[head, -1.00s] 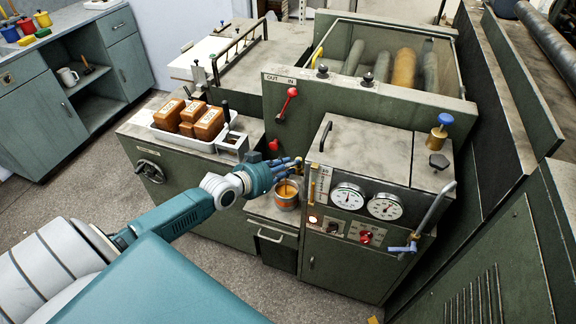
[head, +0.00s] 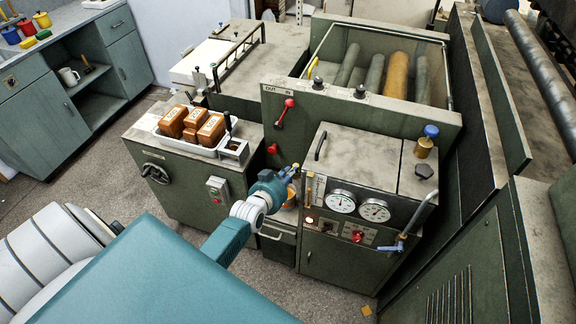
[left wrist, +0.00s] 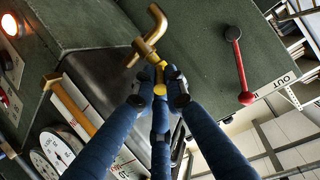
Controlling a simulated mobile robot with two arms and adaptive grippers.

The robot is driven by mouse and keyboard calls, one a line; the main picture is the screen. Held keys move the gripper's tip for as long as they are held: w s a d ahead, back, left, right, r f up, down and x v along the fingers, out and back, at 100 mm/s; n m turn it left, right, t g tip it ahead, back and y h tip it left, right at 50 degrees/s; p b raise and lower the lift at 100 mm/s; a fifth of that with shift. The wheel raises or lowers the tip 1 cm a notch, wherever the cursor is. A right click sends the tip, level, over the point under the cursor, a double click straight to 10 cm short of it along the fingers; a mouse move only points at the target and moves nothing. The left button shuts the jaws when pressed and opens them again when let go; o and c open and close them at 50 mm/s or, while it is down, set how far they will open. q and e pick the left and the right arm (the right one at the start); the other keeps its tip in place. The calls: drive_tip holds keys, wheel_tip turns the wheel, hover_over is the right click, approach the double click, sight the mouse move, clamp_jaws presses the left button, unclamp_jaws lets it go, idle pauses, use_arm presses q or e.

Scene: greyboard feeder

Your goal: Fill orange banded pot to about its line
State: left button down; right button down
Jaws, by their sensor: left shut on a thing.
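My left gripper (head: 290,173) is at the brass tap on the front of the green machine. In the left wrist view its blue fingers (left wrist: 161,88) are shut on the yellow tap handle (left wrist: 160,72), below the bent brass spout (left wrist: 152,38). The orange banded pot (head: 291,197) stands on the small shelf under the tap. My gripper hides much of it, and its fill level and line cannot be made out now. The pot does not show clearly in the left wrist view. My right gripper is not in view.
Dials (head: 342,201) and a sight tube (head: 309,189) sit just right of the tap. A red-knobbed lever (head: 285,112) rises above left. A white tray (head: 160,134) with brown blocks stands on the left cabinet.

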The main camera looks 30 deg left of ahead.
use_arm(q)
drive_tip(key=shift+w+d+r+n+y+p, duration=0.1)
drive_tip(key=shift+w+r+n+y+p, duration=0.15)
drive_tip(key=shift+r+n+y+p, duration=0.3)
drive_tip(key=shift+d+f+y, duration=0.1)
drive_tip(key=shift+f+y, duration=0.1)
drive_tip(key=shift+y, duration=0.25)
drive_tip(key=shift+s, duration=0.1)
drive_tip(key=c, duration=1.8)
unclamp_jaws()
drive_tip(key=shift+f, duration=0.1)
drive_tip(key=shift+d+f, duration=0.1)
drive_tip(key=shift+s, duration=0.1)
drive_tip(key=v, duration=1.2)
